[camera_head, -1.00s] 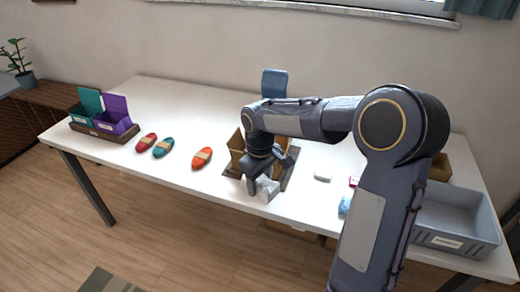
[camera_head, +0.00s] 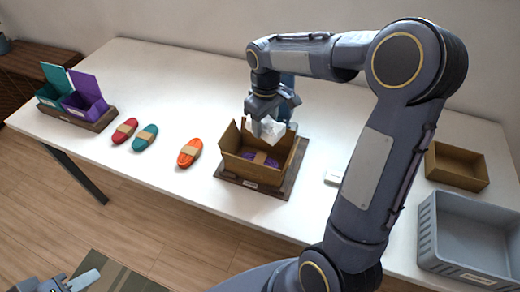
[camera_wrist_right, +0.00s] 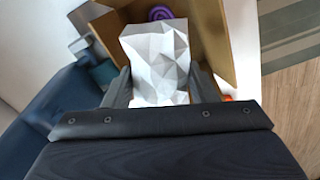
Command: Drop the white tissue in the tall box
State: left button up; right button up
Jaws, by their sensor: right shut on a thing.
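The white tissue (camera_head: 268,129), crumpled and faceted, hangs from my right gripper (camera_head: 268,108), whose fingers are shut on it. It also shows between the fingers in the right wrist view (camera_wrist_right: 157,65). In the head view it is over the back part of an open cardboard box (camera_head: 247,179) with raised flaps. A purple cord bundle (camera_head: 262,158) with a tan band lies inside this box, and part of it shows in the right wrist view (camera_wrist_right: 160,13). My left gripper (camera_head: 80,283) shows only partly at the bottom left edge, away from the table; its opening is unclear.
Red (camera_head: 124,131), teal (camera_head: 145,137) and orange (camera_head: 190,152) bundles lie left of the box. A grey crate (camera_head: 470,235) and brown tray (camera_head: 456,166) are at right.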

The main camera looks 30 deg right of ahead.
notch_tip(320, 180, down, 6)
jog(key=b, duration=0.4)
jog(key=shift+r, duration=0.15)
jog(key=o, duration=1)
jog(key=shift+s, duration=0.1)
notch_tip(320, 180, up, 8)
jog(key=shift+f, duration=0.1)
